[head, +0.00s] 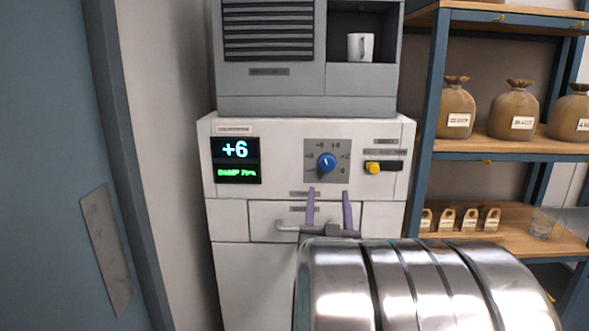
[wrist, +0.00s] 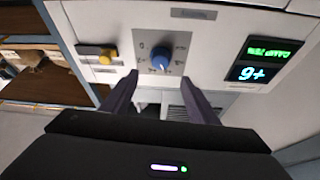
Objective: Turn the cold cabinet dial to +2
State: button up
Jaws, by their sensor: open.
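The cold cabinet (head: 227,220) is white, with a blue round dial (head: 326,162) on a grey square plate with small marks around it. The display (head: 235,160) left of the dial reads +6, with green text below. My gripper (head: 329,192) has two purple fingers, apart and empty, just below the dial in the head view. In the wrist view, which looks upside down, the dial (wrist: 161,60) shows beyond and between the fingers (wrist: 160,82), and the display (wrist: 262,62) is at the right. No contact with the dial is visible.
A yellow knob (head: 374,168) sits right of the dial. A drawer handle (head: 288,226) lies below, behind my gripper. A grey unit with a white mug (head: 360,46) stands on top. Shelves with sacks (head: 520,110) are at the right, a blue door (head: 45,170) at the left.

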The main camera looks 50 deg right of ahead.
aim_at(328, 165)
jog(key=x, duration=1.1)
jog(key=shift+w+d+r, duration=0.1)
jog(key=c, duration=0.9)
jog(key=shift+c, duration=0.7)
